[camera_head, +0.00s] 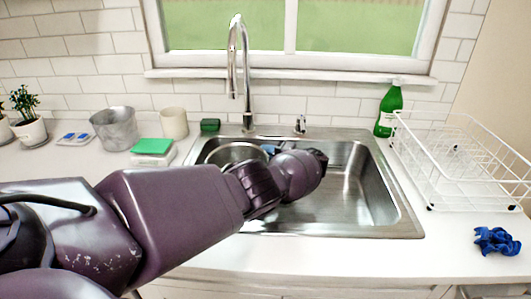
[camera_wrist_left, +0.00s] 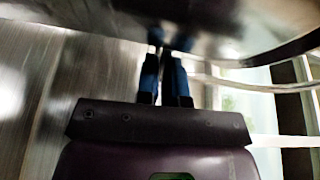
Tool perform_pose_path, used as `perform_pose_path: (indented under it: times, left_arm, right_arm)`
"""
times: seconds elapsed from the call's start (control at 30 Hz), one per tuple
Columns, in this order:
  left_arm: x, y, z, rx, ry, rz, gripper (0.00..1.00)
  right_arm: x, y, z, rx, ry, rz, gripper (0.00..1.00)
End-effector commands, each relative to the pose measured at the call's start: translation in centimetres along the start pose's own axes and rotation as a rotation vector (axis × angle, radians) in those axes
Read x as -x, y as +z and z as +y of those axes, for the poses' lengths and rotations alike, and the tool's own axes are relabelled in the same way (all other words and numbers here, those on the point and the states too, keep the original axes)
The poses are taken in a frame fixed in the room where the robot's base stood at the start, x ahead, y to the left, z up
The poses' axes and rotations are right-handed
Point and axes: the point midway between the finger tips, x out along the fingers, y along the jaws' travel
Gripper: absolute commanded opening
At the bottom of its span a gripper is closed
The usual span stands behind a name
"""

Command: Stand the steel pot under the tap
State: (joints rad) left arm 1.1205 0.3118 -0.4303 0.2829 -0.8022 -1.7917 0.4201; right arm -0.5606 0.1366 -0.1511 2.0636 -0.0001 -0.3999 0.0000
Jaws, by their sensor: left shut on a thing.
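The steel pot (camera_head: 236,151) is in the left part of the sink, below the tap's spout in the picture. Its round rim shows, but its lower part is hidden, so I cannot tell whether it rests on the sink floor. The tap (camera_head: 234,60) is a tall chrome gooseneck behind the sink. My left gripper (camera_head: 269,149) is at the pot's right side, partly hidden by my wrist. In the left wrist view, the blue fingers (camera_wrist_left: 165,78) are shut on the pot, whose curved steel side (camera_wrist_left: 225,28) fills the top. My right gripper is not in view.
The steel sink (camera_head: 375,195) is clear on its right side. A grey bucket (camera_head: 113,130), a cream cup (camera_head: 173,123) and a green sponge (camera_head: 152,146) stand left.

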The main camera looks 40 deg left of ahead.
Motion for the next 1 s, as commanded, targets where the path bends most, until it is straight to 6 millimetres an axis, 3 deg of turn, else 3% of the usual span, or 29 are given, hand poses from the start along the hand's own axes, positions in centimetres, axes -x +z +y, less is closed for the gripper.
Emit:
perform_pose_path:
  times: [0.17, 0.2, 0.37, 0.73, 1.0]
  left_arm:
    - [0.0, -0.1, 0.1, 0.000, -0.002, 0.000, 0.00]
    - [0.0, 0.0, 0.3, -0.001, 0.000, 0.000, 0.10]
    - [0.0, 0.0, 0.2, 0.000, 0.000, 0.000, 0.34]
    - [0.1, 0.0, -0.2, 0.001, 0.001, 0.001, 0.34]
    - [4.3, 0.0, 0.4, -0.003, 0.002, 0.004, 0.34]
  right_arm:
    - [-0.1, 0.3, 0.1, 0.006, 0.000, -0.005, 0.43]
    - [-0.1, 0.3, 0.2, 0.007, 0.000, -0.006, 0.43]
    - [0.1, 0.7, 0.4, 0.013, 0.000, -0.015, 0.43]
    - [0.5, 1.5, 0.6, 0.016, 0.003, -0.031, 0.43]
    - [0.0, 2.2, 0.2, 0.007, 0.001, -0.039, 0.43]
